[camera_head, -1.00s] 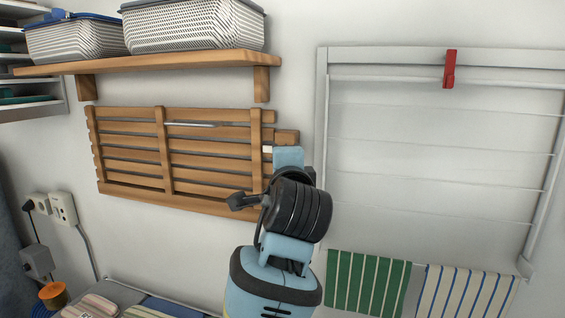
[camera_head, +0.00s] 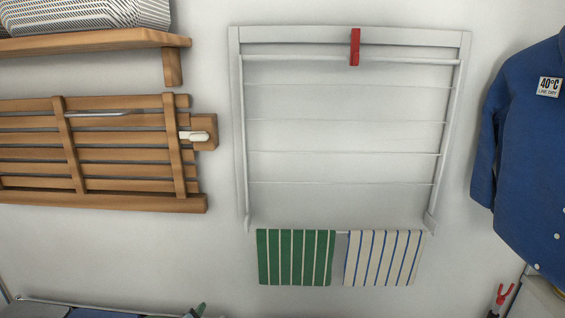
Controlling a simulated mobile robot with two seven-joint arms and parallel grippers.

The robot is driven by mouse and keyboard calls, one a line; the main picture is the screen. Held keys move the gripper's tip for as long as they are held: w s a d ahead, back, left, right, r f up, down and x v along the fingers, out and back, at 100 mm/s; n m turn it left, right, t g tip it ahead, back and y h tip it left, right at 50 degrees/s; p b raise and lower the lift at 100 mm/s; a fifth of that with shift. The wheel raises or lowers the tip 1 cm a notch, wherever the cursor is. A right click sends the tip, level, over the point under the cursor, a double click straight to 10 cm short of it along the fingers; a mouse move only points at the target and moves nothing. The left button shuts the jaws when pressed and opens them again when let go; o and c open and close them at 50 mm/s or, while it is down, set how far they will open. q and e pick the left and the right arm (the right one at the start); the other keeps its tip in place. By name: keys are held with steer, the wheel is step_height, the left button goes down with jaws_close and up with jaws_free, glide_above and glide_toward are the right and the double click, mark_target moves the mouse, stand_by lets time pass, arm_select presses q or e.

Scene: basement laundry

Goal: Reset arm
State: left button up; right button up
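Neither of my grippers can be made out in the head view, and no arm reaches across the wall now. The view holds a white wall-mounted drying rack (camera_head: 237,120) with a red clothes peg (camera_head: 355,47) on its top bar. A green striped cloth (camera_head: 295,257) and a white cloth with blue stripes (camera_head: 384,258) hang side by side at its lower edge. A wooden slatted rack (camera_head: 72,145) is on the wall to the left, with a small white latch or lever (camera_head: 194,136) on a wooden block at its right end.
A wooden shelf (camera_head: 95,41) carrying a white basket (camera_head: 85,14) is at upper left. A blue garment (camera_head: 535,160) with a "40°C line dry" label hangs at the right. A red-handled item (camera_head: 502,297) shows at lower right. The wall between is bare.

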arm_select(q)
steer(key=s+a+f+n+g+h, duration=0.1)
steer(key=s+f+n, duration=0.3)
steer(key=s+f, duration=0.7)
steer(key=s+a+f+n+g+h, duration=0.1)
steer(key=s+f+n, duration=0.3)
steer(key=s+f, duration=0.6)
steer(key=s+a+g, duration=0.1)
steer(key=s, duration=0.8)
steer(key=shift+a+f+g+h, duration=0.3)
steer(key=shift+f+g, duration=0.1)
steer(key=shift+s, duration=0.1)
